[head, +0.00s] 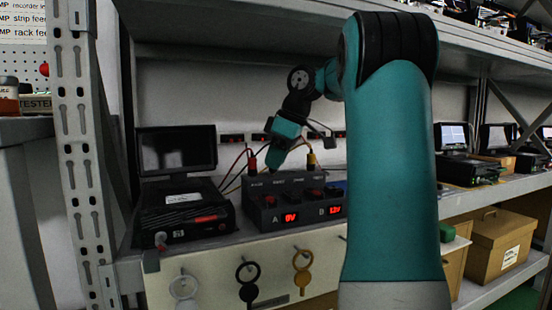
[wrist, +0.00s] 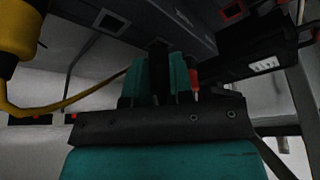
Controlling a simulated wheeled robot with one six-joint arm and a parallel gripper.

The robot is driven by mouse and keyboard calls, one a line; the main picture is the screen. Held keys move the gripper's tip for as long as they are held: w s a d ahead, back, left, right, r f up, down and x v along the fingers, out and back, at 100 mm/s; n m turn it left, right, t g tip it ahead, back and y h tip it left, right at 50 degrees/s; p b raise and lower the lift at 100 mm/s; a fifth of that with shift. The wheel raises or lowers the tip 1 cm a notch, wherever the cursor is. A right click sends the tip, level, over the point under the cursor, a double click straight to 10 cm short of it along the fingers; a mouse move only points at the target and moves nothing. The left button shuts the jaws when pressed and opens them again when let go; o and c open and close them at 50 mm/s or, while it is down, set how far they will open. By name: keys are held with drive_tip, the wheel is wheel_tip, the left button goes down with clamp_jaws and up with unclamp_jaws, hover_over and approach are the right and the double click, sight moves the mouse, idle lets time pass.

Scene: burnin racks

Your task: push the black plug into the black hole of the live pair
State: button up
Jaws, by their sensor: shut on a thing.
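A dark power box (head: 292,186) stands on the shelf; its red displays read 0V at A (head: 290,217) and about 12V at B (head: 334,210). My gripper (head: 274,163) reaches down behind the box top, between a red plug (head: 252,163) and a yellow plug (head: 311,159). In the wrist view my gripper (wrist: 160,75) is shut on the black plug (wrist: 158,68), whose far end is close to the box (wrist: 150,18). I cannot tell whether it touches or enters a hole. A pale-rimmed square (wrist: 110,22) and a red-rimmed square (wrist: 232,10) show on the box.
The red plug (wrist: 194,78) is close beside my fingers; the yellow plug (wrist: 18,38) and its cable are at left. A black device (head: 182,212) and monitor (head: 176,150) stand left of the box. Rings (head: 248,280) hang below the shelf. A rack post (head: 82,140) stands left.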

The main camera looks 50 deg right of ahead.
drive_tip(key=shift+f, duration=0.3)
drive_tip(key=o, duration=1.2)
drive_tip(key=shift+o, duration=0.2)
drive_tip(key=shift+r+p, duration=2.75)
drive_tip(key=shift+r, duration=0.05)
